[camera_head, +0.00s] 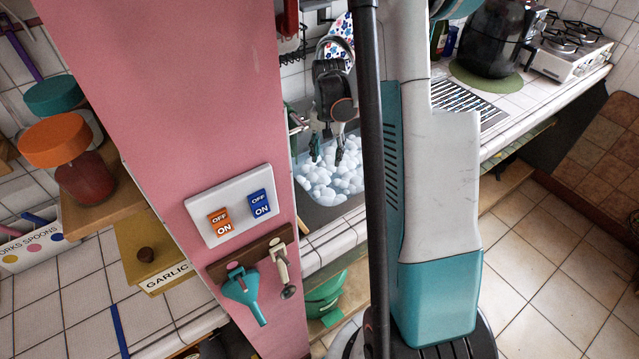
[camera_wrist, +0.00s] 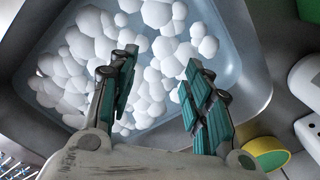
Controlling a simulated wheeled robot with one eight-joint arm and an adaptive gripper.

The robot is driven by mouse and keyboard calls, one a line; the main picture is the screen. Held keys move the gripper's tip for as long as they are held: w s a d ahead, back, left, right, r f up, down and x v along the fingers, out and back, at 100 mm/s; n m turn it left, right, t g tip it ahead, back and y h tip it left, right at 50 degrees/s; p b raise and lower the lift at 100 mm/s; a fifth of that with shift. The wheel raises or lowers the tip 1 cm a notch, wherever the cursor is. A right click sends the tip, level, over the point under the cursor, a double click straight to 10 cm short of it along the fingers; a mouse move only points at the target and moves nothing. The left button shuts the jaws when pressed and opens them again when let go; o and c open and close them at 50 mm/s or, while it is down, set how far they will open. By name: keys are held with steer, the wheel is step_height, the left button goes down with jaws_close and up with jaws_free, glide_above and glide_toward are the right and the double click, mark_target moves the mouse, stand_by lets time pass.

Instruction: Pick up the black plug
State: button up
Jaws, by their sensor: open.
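I cannot make out a black plug in either view. White foam (camera_head: 338,180) fills much of the sink (camera_head: 325,212) and could hide things under it. My gripper (camera_head: 327,152) points down over the foam in the head view. In the wrist view my gripper (camera_wrist: 158,78) is open, its two teal-padded fingers apart with nothing between them. Below the fingers are the foam bubbles (camera_wrist: 150,85) and the grey-blue basin wall (camera_wrist: 235,60). Whether the fingertips touch the foam is not clear.
A pink pillar (camera_head: 180,100) with switches stands left of the sink. In the wrist view a yellow-green round item (camera_wrist: 268,153) and a white object (camera_wrist: 308,85) lie right of the basin. A drain grid (camera_head: 455,103) and a black pot-like appliance (camera_head: 490,40) are on the right counter.

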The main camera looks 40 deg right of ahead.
mark_target(327, 183)
step_height(327, 183, down, 13)
steer(key=b, duration=0.4)
steer(key=shift+s+d, duration=0.1)
jaws_close()
